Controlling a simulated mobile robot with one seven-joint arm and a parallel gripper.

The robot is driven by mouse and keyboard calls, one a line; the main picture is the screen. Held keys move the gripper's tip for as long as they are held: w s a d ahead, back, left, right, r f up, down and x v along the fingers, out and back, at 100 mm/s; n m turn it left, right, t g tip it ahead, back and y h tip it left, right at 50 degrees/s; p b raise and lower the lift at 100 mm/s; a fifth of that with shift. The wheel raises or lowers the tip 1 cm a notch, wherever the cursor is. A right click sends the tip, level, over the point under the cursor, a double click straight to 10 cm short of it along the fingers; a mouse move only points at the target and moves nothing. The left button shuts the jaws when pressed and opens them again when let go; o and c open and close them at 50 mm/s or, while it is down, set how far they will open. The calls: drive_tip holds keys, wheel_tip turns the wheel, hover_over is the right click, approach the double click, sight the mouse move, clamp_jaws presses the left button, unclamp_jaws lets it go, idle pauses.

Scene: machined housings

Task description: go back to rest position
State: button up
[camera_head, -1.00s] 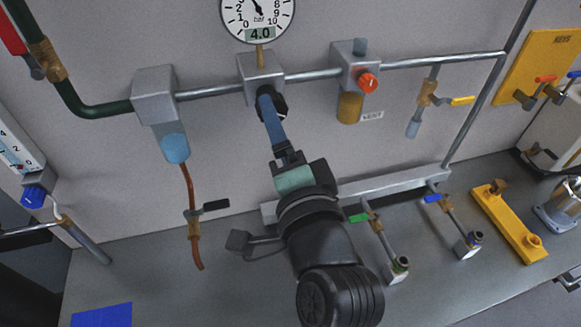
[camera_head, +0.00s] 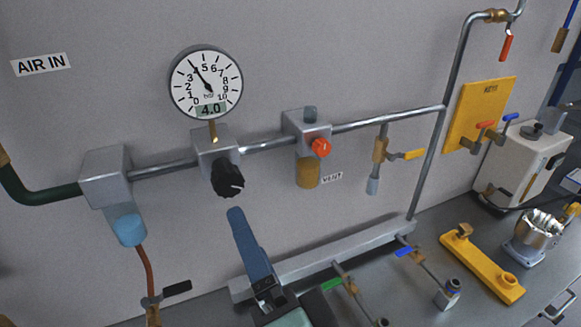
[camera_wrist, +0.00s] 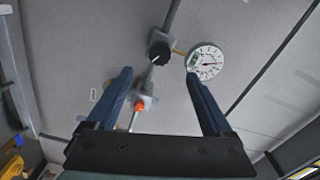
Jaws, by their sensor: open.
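My gripper (camera_wrist: 160,100) shows two blue fingers spread wide with nothing between them in the wrist view. In the head view my gripper (camera_head: 237,212) is at the lower middle, below and apart from the black regulator knob (camera_head: 228,179). The knob also shows in the wrist view (camera_wrist: 159,52), beyond the fingers. The round gauge (camera_head: 206,84) above the knob reads 4.0 on its display. The gauge also appears in the wrist view (camera_wrist: 206,63). Most of my arm is below the head view's edge.
A pipe (camera_head: 385,119) runs along the wall with a unit bearing an orange knob (camera_head: 321,147) and a yellow-handled valve (camera_head: 414,154). A grey rail (camera_head: 330,251), green and blue valves and a yellow bracket (camera_head: 484,263) lie below right.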

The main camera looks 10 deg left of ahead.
drive_tip(key=w+d+r+n+t+h, duration=0.2)
drive_tip(key=d+r+n+t, duration=0.1)
drive_tip(key=r, duration=0.5)
drive_tip(key=w+d+r+n+t+h, duration=0.2)
drive_tip(key=r+t, duration=0.2)
drive_tip(key=r, duration=0.5)
drive_tip(key=s+d+r+n+t+h, duration=0.1)
drive_tip(key=s+d+r+t+h, duration=0.1)
drive_tip(key=r, duration=0.5)
drive_tip(key=s+d+r+n+t+h, duration=0.2)
drive_tip(key=s+r+t+h, duration=0.1)
drive_tip(key=r, duration=0.4)
drive_tip(key=shift+h, duration=0.5)
drive_tip(key=shift+f, duration=0.15)
